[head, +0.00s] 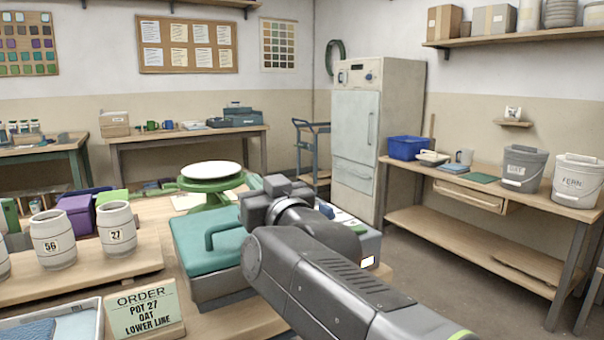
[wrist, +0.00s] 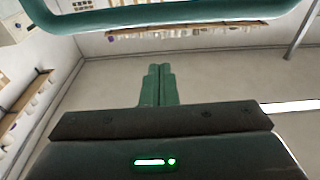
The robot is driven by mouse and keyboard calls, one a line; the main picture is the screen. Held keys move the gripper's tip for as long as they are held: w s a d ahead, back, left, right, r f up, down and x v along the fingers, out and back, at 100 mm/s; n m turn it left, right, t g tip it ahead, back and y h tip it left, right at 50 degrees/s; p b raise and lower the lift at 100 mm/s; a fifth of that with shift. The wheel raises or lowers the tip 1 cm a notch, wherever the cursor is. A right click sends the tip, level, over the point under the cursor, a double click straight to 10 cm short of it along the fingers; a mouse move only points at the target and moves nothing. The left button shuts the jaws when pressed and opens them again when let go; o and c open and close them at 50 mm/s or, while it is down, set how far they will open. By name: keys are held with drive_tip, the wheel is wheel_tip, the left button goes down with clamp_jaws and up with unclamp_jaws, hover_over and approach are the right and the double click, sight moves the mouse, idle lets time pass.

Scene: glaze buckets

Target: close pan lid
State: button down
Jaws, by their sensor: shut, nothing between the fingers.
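A teal bar (wrist: 150,18) curves across the top of that view, apart from the fingers in the picture.
A green turntable (head: 210,192) with a white disc stands behind the lid. Numbered pots (head: 117,228) and a purple box (head: 76,215) stand at left. An order card (head: 142,310) stands in front. A bench with buckets (head: 522,168) is at right, beyond open floor.

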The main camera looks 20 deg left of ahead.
drive_tip(key=f+b, duration=0.1)
drive_tip(key=s+d+f+b, duration=0.1)
drive_tip(key=f, duration=0.1)
drive_tip(key=d+f+b, duration=0.1)
drive_tip(key=f, duration=0.1)
drive_tip(key=shift+s, duration=0.25)
drive_tip(key=shift+s+d+f+b, duration=0.1)
drive_tip(key=shift+s+f+b, duration=0.1)
drive_tip(key=shift+f, duration=0.25)
drive_tip(key=shift+s+d+f+b, duration=0.1)
drive_tip(key=shift+f+b, duration=0.1)
drive_tip(key=shift+f, duration=0.25)
drive_tip(key=shift+w, duration=0.1)
drive_tip(key=r, duration=0.1)
drive_tip(key=r+p, duration=0.1)
drive_tip(key=r, duration=0.1)
drive_tip(key=r+p, duration=0.1)
drive_tip(key=r, duration=0.1)
drive_tip(key=shift+d+r, duration=0.2)
drive_tip(key=shift+d, duration=0.05)
drive_tip(key=s+d+f+p, duration=0.2)
drive_tip(key=s+d+f, duration=0.3)
drive_tip(key=s+d, duration=0.1)
drive_tip(key=shift+d, duration=0.45)
